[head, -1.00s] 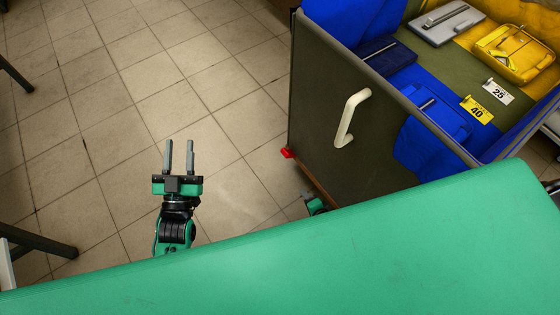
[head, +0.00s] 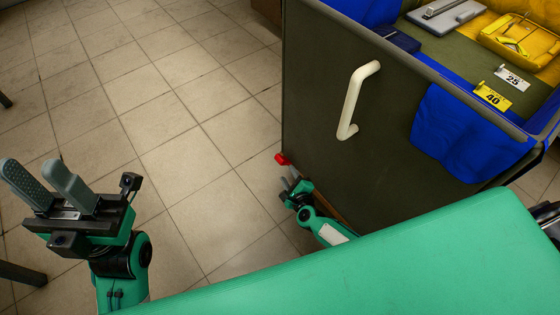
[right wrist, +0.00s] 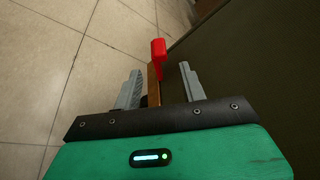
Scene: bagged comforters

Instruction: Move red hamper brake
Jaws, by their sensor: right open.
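The red brake (head: 281,159) juts out low at the near left corner of the dark hamper (head: 318,70). In the right wrist view the red brake (right wrist: 158,52) stands just beyond the fingertips, between their lines, at the end of a brown wooden edge. My right gripper (head: 290,180) is low beside the hamper's base, close to the brake. It also shows in the right wrist view (right wrist: 159,72), open, with its fingers on either side of the wooden edge. My left gripper (head: 45,182) is raised at the left, open and empty, away from the hamper.
The hamper has a white handle (head: 350,105) on its side and holds blue and yellow bagged items, with tags 40 (head: 493,97) and 25 (head: 512,79). My green body fills the lower right. Tiled floor (head: 190,110) left of the hamper is clear.

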